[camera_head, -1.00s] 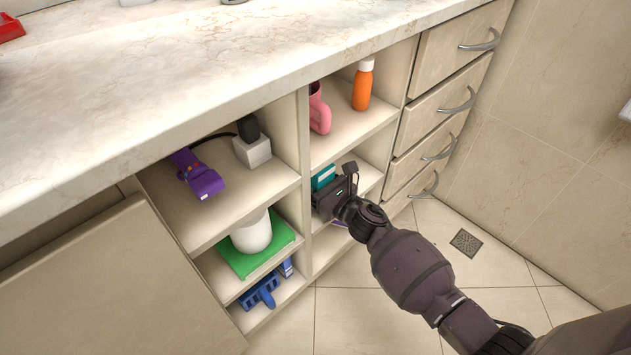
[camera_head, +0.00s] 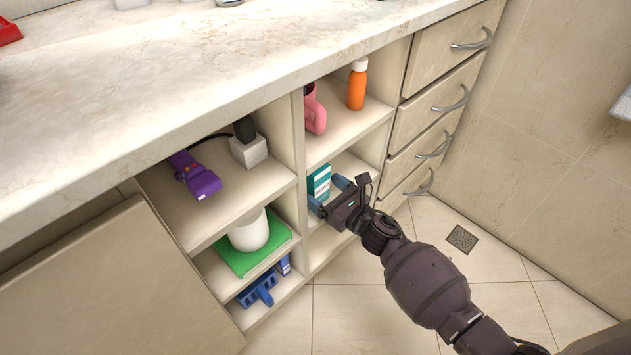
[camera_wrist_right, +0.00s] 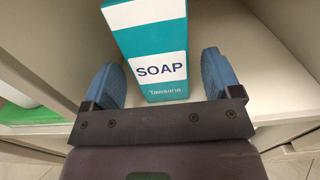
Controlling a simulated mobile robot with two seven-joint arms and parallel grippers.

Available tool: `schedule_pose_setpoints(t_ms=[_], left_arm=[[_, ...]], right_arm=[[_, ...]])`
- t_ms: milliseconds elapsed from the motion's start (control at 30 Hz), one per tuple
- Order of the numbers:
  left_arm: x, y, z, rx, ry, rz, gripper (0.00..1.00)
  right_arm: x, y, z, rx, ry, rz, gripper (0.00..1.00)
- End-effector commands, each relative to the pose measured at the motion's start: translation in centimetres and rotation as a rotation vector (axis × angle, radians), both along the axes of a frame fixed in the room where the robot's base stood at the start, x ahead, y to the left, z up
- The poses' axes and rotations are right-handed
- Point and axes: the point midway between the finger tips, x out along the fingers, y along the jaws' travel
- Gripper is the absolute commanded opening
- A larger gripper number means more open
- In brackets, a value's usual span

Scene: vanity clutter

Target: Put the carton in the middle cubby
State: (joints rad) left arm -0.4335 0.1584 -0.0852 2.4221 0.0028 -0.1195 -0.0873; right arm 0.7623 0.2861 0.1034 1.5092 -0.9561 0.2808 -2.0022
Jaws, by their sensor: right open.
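The carton (camera_head: 319,182) is a teal and white box that stands upright on the middle shelf of the right column of cubbies. In the right wrist view the carton (camera_wrist_right: 150,45) shows the word SOAP. My right gripper (camera_head: 328,196) is at the front of that middle cubby (camera_head: 352,164). It is open, with its blue fingers spread wider than the carton and a visible gap on each side. The carton's lower front lies just ahead of the palm, roughly between the fingers. My left gripper is not in view.
The left column holds a purple item (camera_head: 195,175), a white block (camera_head: 249,151), a white rounded object (camera_head: 249,231) on a green item (camera_head: 270,247), and a blue basket (camera_head: 258,290). Drawers (camera_head: 446,110) stand to the right.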

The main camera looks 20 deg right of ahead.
Motion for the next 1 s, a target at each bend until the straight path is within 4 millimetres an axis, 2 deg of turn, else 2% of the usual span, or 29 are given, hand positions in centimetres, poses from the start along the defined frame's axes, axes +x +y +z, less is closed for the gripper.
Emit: schedule_pose_setpoints(t_ms=[200,400,600,1000], left_arm=[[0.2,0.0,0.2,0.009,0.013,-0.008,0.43],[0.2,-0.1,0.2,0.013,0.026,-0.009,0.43],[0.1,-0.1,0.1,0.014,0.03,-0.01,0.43],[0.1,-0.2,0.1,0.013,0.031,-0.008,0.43]], right_arm=[[-3.7,-1.4,0.2,0.0,-0.001,-0.002,0.84],[-6.0,-2.2,0.1,-0.001,0.0,-0.001,0.84],[-6.8,-2.5,0.1,-0.001,-0.001,0.0,0.84],[-6.8,-2.5,0.0,-0.001,0.0,0.0,0.84]])
